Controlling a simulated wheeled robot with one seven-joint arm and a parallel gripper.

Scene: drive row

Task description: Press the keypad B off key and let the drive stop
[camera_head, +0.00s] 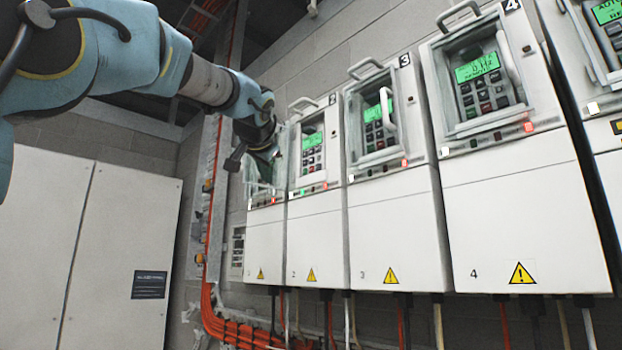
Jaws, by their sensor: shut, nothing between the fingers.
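A row of white drives hangs on the block wall, with numbers 2, 3 and 4 readable. Each of these has a keypad with a lit green display: drive 2 (312,232), its keypad (312,160), the drive 3 keypad (379,133) and the drive 4 keypad (485,92). I cannot make out a letter B or which key is off. My arm reaches in from the upper left. My gripper (266,155) is at the leftmost drive (265,238), in front of its upper part, and hides its keypad. It is shut and empty; contact with a key cannot be seen.
Hinged clear covers with handles stand at the drives, such as the drive 3 handle (388,108). Another drive (605,120) is cut off at right. A white cabinet (115,250) stands at left. Orange cables (215,325) run below.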

